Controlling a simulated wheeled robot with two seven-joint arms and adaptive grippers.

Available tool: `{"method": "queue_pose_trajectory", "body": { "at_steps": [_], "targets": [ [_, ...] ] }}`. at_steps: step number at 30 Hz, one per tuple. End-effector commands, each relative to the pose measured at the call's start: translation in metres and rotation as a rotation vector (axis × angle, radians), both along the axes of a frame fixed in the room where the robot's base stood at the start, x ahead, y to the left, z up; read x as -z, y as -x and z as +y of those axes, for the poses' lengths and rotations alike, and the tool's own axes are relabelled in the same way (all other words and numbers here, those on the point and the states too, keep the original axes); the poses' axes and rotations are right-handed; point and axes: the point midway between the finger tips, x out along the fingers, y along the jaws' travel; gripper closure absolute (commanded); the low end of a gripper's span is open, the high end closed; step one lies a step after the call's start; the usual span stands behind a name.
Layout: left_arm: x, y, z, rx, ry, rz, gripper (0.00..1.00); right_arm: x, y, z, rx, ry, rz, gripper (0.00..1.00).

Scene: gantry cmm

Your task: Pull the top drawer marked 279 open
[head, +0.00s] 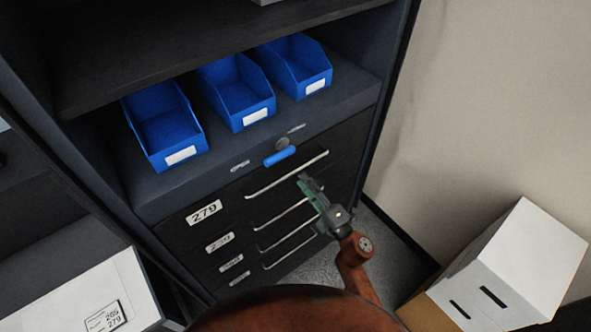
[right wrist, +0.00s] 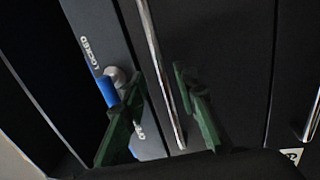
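The top drawer (head: 228,196) carries a white label reading 279 (head: 204,212) and looks shut, flush with the cabinet front. Its slim metal bar handle (head: 275,180) runs across the drawer front; it also shows in the right wrist view (right wrist: 154,45). My right gripper (head: 306,181) is near the handle's right part. In the right wrist view its green fingers (right wrist: 158,78) are apart, with the handle running between them. Whether they touch it I cannot tell. Above the drawer is a blue latch lever (head: 279,156) between the words OPEN and LOCKED. My left gripper is not in view.
Lower drawers with similar handles (head: 284,213) sit below. Three blue bins (head: 165,128) stand on the shelf above. A white box (head: 528,262) stands at the lower right by the pale wall (head: 490,90). A white surface (head: 85,297) with a 265/279 label is at lower left.

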Motion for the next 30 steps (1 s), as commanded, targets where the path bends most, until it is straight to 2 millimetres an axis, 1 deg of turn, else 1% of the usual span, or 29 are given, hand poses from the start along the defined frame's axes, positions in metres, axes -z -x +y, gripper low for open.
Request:
{"method": "queue_pose_trajectory", "body": {
  "at_steps": [1,3,9,16,21,23,30],
  "targets": [
    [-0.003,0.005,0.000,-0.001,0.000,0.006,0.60,-0.005,-0.007,0.006,-0.001,-0.003,-0.001,0.73],
    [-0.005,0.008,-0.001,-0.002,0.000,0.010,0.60,-0.007,-0.017,0.012,0.000,-0.003,-0.001,0.73],
    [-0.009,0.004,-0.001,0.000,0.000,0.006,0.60,-0.011,-0.038,0.027,0.000,-0.003,0.001,0.73],
    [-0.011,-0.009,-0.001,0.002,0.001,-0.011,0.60,-0.011,-0.045,0.033,0.001,-0.002,0.003,0.73],
    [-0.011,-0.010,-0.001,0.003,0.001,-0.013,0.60,-0.011,-0.045,0.032,0.001,-0.002,0.003,0.73],
    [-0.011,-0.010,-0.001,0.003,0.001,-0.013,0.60,-0.011,-0.045,0.032,0.001,-0.002,0.003,0.75],
    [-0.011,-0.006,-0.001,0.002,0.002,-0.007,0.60,-0.011,-0.045,0.032,0.001,-0.003,0.003,0.92]
  ]
}}
